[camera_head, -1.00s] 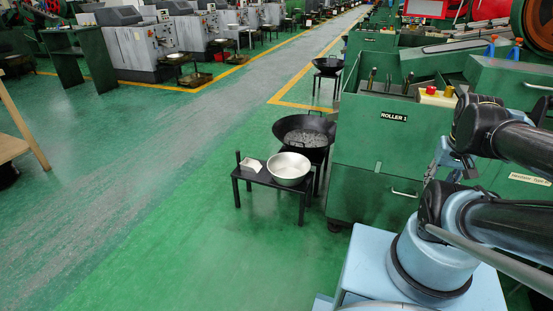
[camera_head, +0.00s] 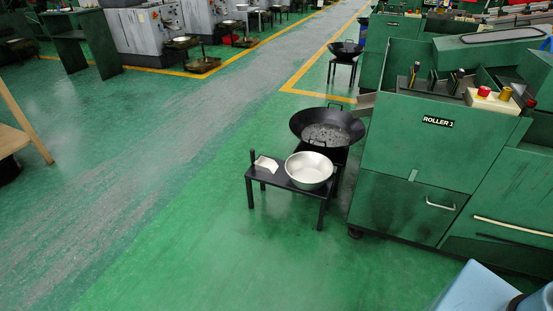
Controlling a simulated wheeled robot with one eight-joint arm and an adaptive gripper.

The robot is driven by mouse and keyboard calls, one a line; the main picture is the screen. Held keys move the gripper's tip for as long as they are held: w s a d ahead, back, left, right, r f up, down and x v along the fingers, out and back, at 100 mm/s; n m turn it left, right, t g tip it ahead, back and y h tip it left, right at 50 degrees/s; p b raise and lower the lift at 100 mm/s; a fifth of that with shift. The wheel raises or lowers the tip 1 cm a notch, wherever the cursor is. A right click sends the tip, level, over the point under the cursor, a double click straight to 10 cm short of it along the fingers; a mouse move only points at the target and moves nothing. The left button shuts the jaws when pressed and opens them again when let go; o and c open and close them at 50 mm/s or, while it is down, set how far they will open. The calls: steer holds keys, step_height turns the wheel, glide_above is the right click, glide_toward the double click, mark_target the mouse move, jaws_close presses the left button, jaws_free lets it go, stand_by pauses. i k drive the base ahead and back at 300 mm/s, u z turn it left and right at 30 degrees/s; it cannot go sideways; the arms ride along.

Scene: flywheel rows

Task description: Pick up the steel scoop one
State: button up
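A low black table (camera_head: 291,185) stands left of the green ROLLER 1 machine. On it sits a shiny round steel bowl (camera_head: 309,168), open side up. A small pale, flat object (camera_head: 266,163) lies to the bowl's left, too small to identify surely. I cannot make out a clear scoop shape; the bowl or the pale object may be it. My gripper is not in view.
A wide black pan (camera_head: 326,128) with dark contents stands just behind the table. The ROLLER 1 machine (camera_head: 408,208) blocks the right side. Green floor (camera_head: 180,240) is clear to the left and front. A wooden bench (camera_head: 14,140) stands at the far left.

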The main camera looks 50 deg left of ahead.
mark_target(268, 165)
steer(key=k, duration=2.2)
steer(key=u, duration=0.55)
steer(key=i, duration=1.35)
steer(key=z, duration=0.05)
